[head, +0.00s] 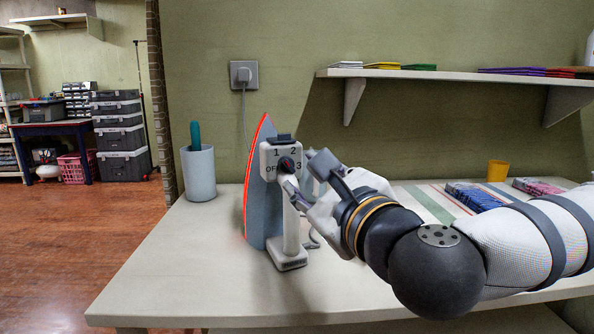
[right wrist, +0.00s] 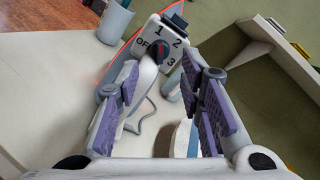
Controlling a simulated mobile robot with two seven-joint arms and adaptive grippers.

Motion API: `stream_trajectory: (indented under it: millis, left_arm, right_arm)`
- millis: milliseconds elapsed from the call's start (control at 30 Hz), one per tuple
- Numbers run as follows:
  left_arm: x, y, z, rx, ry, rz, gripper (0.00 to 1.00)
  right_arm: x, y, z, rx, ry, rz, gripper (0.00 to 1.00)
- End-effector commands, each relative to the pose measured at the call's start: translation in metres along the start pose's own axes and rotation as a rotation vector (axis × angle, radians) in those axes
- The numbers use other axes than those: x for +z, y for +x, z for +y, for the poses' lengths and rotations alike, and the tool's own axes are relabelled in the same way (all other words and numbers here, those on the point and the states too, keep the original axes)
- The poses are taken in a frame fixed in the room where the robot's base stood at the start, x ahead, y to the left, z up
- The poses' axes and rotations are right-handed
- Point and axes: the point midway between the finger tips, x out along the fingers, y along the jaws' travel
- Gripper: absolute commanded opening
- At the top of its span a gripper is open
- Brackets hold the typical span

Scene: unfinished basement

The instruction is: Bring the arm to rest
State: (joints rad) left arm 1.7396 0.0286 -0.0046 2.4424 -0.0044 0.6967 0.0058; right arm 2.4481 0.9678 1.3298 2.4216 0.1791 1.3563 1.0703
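My right gripper (head: 306,172) is close to a white control box with a dark knob (head: 286,165), marked OFF, 1, 2 and 3. The box sits on a white post with a square foot on the table. In the right wrist view, the gripper (right wrist: 164,72) has its two purple-padded fingers spread, with no object held. The knob (right wrist: 158,52) shows just past the fingertips; whether a finger touches it I cannot tell. Its exact setting is unclear. My left gripper is not in view.
A grey pointed panel (head: 256,205) with a glowing red edge stands behind the box. A grey cup (head: 198,175) holds a teal object at the table's (head: 190,265) left. A wall shelf (head: 430,74) is above. Blue packs (head: 472,198) lie right. The table's front left is clear.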

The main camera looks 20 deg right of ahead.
Motion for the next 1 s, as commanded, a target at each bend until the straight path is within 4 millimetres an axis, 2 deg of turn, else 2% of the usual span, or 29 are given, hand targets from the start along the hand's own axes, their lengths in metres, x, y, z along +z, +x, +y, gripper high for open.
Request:
stream_trajectory:
  millis: [133, 467, 567, 667, 700, 767, 800, 867, 900, 967, 1000]
  left_arm:
    - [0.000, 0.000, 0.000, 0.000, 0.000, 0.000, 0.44]
    - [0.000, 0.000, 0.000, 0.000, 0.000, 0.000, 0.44]
    - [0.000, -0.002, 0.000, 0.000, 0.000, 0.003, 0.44]
    - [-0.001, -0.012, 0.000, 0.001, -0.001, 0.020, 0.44]
    - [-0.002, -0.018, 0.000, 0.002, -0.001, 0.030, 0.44]
    - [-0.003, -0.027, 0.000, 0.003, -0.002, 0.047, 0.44]
    - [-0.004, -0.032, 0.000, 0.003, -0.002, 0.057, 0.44]
    - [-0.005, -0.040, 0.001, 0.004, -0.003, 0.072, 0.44]
    - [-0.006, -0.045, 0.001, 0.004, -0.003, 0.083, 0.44]
    - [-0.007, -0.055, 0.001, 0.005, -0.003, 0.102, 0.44]
    - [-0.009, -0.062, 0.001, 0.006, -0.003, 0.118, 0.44]
  right_arm:
    - [0.000, -0.010, -0.001, -0.001, 0.000, 0.000, 0.35]
    - [0.000, -0.010, 0.000, -0.001, 0.000, 0.000, 0.35]
    - [-0.003, -0.010, 0.010, 0.026, -0.027, 0.008, 0.35]
    - [-0.023, -0.014, 0.061, 0.167, -0.166, 0.040, 0.35]
    - [-0.037, -0.020, 0.092, 0.256, -0.254, 0.053, 0.35]
    - [-0.061, -0.037, 0.139, 0.403, -0.397, 0.065, 0.35]
    - [-0.079, -0.052, 0.167, 0.499, -0.486, 0.067, 0.35]
    - [-0.104, -0.079, 0.203, 0.639, -0.611, 0.060, 0.35]
    - [-0.121, -0.101, 0.223, 0.734, -0.694, 0.050, 0.35]
    - [-0.149, -0.138, 0.250, 0.886, -0.822, 0.026, 0.35]
    - [-0.168, -0.168, 0.265, 0.998, -0.913, -0.002, 0.35]
